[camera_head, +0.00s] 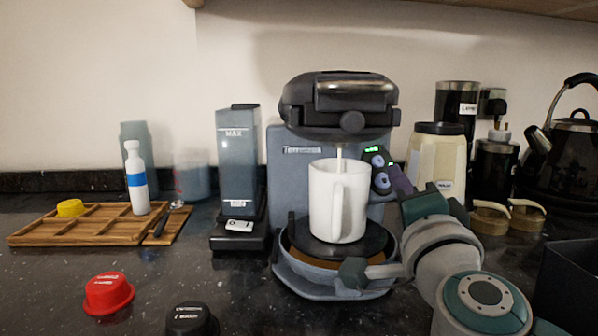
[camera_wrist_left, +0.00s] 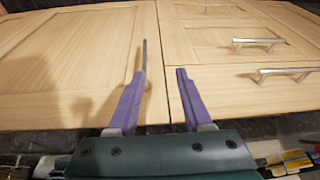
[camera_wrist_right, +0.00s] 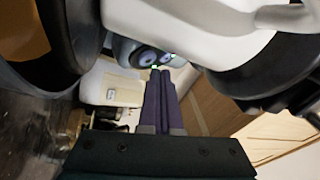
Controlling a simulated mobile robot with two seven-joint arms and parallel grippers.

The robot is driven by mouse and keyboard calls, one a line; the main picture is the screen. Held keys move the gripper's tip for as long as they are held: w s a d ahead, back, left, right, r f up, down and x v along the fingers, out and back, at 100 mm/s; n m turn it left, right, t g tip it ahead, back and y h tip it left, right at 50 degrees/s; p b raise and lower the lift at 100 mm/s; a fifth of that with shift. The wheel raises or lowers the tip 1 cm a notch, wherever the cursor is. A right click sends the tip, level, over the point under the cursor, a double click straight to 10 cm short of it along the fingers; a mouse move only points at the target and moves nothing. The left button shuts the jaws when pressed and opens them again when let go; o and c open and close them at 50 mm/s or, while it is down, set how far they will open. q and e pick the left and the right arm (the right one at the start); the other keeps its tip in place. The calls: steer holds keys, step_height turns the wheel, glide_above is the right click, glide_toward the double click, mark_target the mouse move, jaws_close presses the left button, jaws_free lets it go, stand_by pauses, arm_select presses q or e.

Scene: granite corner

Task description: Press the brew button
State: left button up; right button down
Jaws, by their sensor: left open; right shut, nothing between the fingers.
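The grey coffee machine (camera_head: 290,150) stands on the counter with a white mug (camera_head: 338,200) on its round drip tray. A thin pale stream or nozzle shows between spout and mug. Round buttons (camera_head: 382,181) sit on its right front, below a small green light; they also show in the right wrist view (camera_wrist_right: 147,58). My right gripper (camera_head: 393,172) is shut and empty, its purple fingertips right at the buttons. I cannot tell whether they touch. My left gripper (camera_wrist_left: 160,73) is open and empty before wooden cabinet fronts, outside the head view.
A cream canister (camera_head: 436,155), dark jars and a black kettle (camera_head: 568,155) stand to the right. A wooden tray (camera_head: 85,230) with a white bottle (camera_head: 136,175) lies at left. Red (camera_head: 108,293) and black (camera_head: 190,320) capsules lie in front. The front left counter is mostly clear.

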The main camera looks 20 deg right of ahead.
steer(key=s+p, duration=0.1)
steer(key=s+r+p, duration=0.1)
steer(key=s, duration=0.1)
steer(key=s+r+p, duration=0.1)
steer(key=p, duration=0.1)
steer(key=shift+s+r, duration=0.15)
steer(key=shift+r, duration=0.1)
stand_by(0.8)
